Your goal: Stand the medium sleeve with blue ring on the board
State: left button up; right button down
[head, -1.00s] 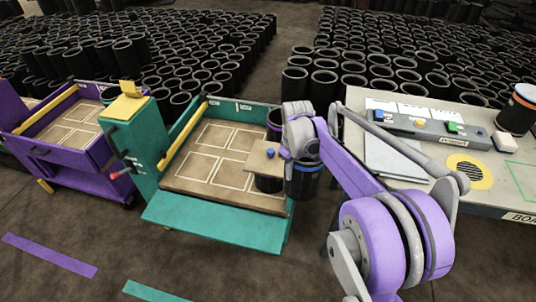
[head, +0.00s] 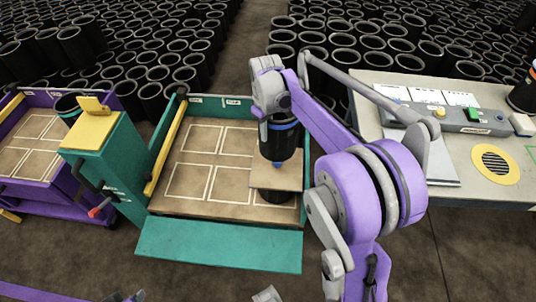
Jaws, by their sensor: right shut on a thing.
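A black sleeve with a blue ring (head: 279,143) is upright in my right gripper (head: 275,112), which is shut on its upper part. The sleeve is over the right side of the green cart's tray (head: 200,212). A small tan plate with a blue knob (head: 262,178) is just below or behind it, and a dark round thing (head: 275,196) shows under the plate. I cannot tell whether the sleeve touches the plate. The grey table (head: 450,188) on the right carries a yellow disc (head: 496,182) with a dark slotted centre.
A purple cart (head: 45,190) stands at the left, with a black sleeve (head: 68,103) at its far right corner. A green post with a yellow top (head: 95,130) separates the carts. A grey panel with buttons (head: 450,118) sits on the table. Many black sleeves fill the background.

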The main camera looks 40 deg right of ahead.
aim_at(267, 153)
jog(key=f, duration=0.5)
jog(key=shift+s, duration=0.2)
jog(key=shift+w+f, duration=0.1)
jog(key=shift+f, duration=1.95)
jog(key=shift+b, duration=0.3)
jog(key=shift+f+b, duration=0.4)
jog(key=shift+f, duration=0.2)
jog(key=c, duration=1)
grip_release()
jog(key=shift+o, duration=0.2)
